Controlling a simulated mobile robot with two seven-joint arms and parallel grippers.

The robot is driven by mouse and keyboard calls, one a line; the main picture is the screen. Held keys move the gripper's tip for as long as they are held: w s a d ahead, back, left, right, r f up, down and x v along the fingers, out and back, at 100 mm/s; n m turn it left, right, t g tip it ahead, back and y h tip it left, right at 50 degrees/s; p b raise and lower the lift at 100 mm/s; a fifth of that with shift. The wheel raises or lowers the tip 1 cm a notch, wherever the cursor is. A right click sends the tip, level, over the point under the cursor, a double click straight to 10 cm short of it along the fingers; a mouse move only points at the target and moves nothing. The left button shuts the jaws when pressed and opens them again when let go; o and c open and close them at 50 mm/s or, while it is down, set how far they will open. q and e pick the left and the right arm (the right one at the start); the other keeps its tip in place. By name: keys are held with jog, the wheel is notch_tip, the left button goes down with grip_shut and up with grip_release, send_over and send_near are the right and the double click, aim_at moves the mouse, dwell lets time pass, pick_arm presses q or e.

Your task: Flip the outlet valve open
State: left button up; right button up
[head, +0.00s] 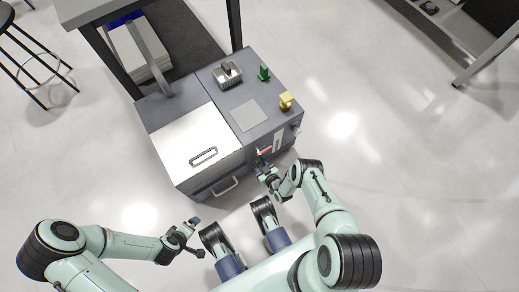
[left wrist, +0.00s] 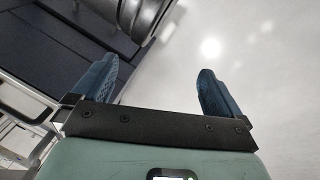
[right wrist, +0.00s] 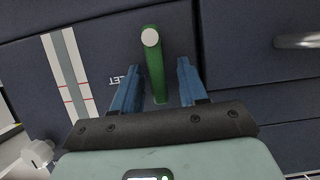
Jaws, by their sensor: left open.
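The outlet valve shows in the right wrist view as a green lever (right wrist: 155,75) with a white round end, on the dark front of the cabinet. A partly hidden label ending in "LET" is beside it, upside down. My right gripper (right wrist: 158,68) is open, with one blue finger on each side of the lever and visible gaps to it. In the head view my right gripper (head: 264,171) is at the cabinet's front, and the lever is hard to make out there. My left gripper (left wrist: 156,85) is open and empty; the head view shows it (head: 190,229) left of the cabinet's front.
The cabinet (head: 173,187) has a handled white lid (head: 190,140) and green (head: 264,72) and yellow (head: 286,101) fittings on top. A white strip with red lines (right wrist: 65,80) and a pale knob (right wrist: 38,152) are beside the valve.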

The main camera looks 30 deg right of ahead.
pick_arm(q)
jog(key=shift+r, duration=0.1)
pick_arm(e)
jog(key=shift+s+r, duration=0.1)
jog(key=shift+s+r, duration=0.15)
jog(key=shift+s, duration=0.15)
pick_arm(q)
jog(key=s+d+r+g+h+p, duration=0.1)
jog(key=s+d+r+g+p, duration=0.1)
jog(key=s+d+r+p, duration=0.1)
jog(key=shift+s+d+r+m+p, duration=0.35)
jog(key=shift+s+r+p, duration=0.7)
jog(key=shift+s, duration=0.65)
pick_arm(e)
jog(key=a+v, duration=0.1)
jog(key=v, duration=1.1)
jog(key=shift+s+d, duration=0.25)
jog(key=shift+d, duration=0.3)
pick_arm(q)
jog(key=shift+r, duration=0.15)
